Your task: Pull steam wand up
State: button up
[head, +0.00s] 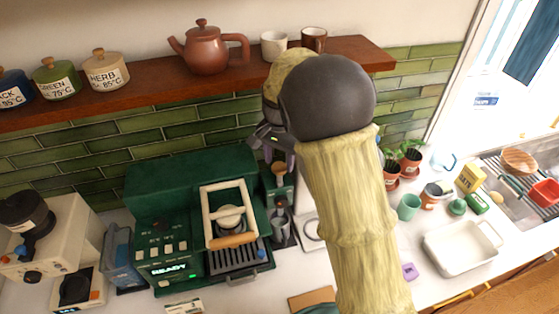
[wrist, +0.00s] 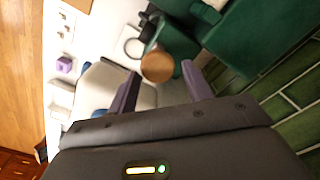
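The green coffee machine (head: 160,205) stands on the counter with a lit READY display. A wooden round-ended piece (head: 280,168) stands at its right side, just below my gripper (head: 270,142). In the wrist view a wooden round end (wrist: 157,62) on a dark green mount shows between the purple-grey fingertips of my gripper (wrist: 159,70). The fingers are spread apart, and I cannot tell whether either touches the wood. The steam wand itself is not clearly distinguishable; my gripper and arm cover part of that side. A metal jug (head: 280,225) stands below the wooden piece.
A wooden shelf (head: 150,88) with a teapot (head: 207,52), canisters and cups runs above the machine. A grinder (head: 45,240) stands at left. Potted plants, a teal cup (head: 408,207) and a white tray (head: 430,254) are right of my arm. Green wall tiles stand close behind.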

jog(key=shift+o, duration=0.7)
jog(key=shift+s, duration=0.15)
jog(key=shift+f, duration=0.1)
jog(key=shift+r, duration=0.45)
notch_tip(320, 180, up, 17)
jog(key=b, duration=0.3)
jog(key=shift+f+b, duration=0.2)
jog(key=shift+b, duration=0.2)
jog(key=shift+d+f, duration=0.1)
